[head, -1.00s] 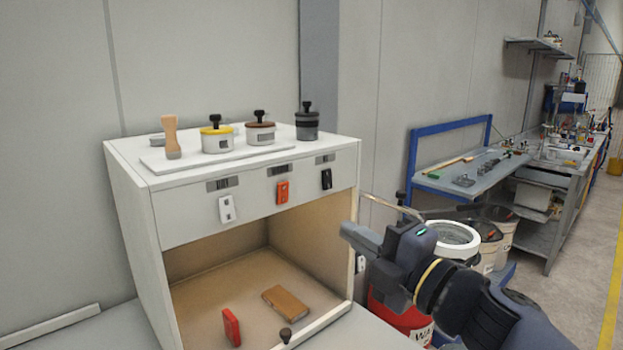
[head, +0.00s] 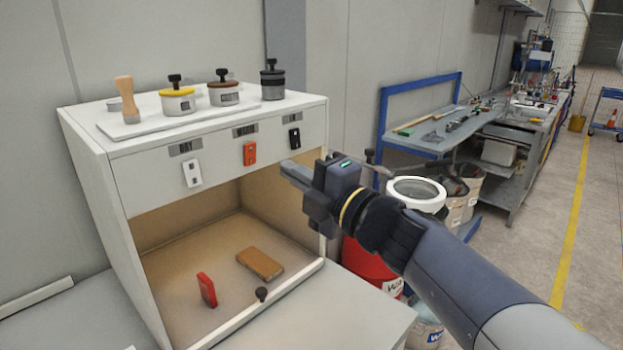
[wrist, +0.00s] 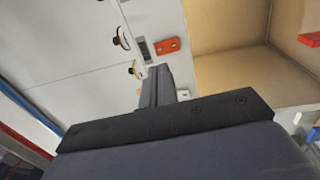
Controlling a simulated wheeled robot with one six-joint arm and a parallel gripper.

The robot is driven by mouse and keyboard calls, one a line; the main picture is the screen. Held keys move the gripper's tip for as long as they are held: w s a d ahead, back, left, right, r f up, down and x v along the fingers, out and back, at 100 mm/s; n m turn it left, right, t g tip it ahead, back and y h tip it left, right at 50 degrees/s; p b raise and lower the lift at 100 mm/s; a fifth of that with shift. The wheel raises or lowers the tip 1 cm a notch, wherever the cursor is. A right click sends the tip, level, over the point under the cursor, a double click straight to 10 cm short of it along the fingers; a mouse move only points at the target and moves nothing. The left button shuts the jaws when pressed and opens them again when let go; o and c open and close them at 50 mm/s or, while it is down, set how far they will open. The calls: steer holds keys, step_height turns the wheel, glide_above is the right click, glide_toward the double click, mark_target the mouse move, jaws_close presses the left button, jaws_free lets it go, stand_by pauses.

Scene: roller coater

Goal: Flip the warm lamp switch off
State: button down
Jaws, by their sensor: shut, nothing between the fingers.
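Three switches sit in a row on the upper front panel of the white cabinet (head: 225,157): a white one (head: 192,173) at left, a red one (head: 249,153) in the middle and a black one (head: 295,138) at right. Small labels above them are too blurred to read, so I cannot tell which is the warm lamp's. My gripper (head: 290,171) is shut and empty, in front of the panel just below the black switch in the picture. Contact is not visible. In the wrist view, the shut fingers (wrist: 157,84) point toward the panel, with the red switch (wrist: 167,46) beyond them.
Lidded pots (head: 223,93) and a wooden-handled tool (head: 126,98) stand on the cabinet top. Its open bay holds a red block (head: 206,289) and a brown block (head: 260,263). A red bucket (head: 365,262) stands right of the cabinet, near my arm.

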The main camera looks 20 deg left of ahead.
mark_target(252, 148)
steer(key=p+x, duration=0.1)
steer(key=x, duration=0.6)
steer(key=shift+w+a, duration=0.2)
steer(key=shift+a, duration=0.1)
steer(key=shift+r+p, duration=0.2)
steer(key=shift+p, duration=0.25)
steer(key=p, duration=0.2)
steer(key=shift+a+r+p, duration=0.15)
steer(key=shift+r+p, duration=0.25)
steer(key=shift+f+h, duration=0.3)
steer(key=shift+b, duration=0.3)
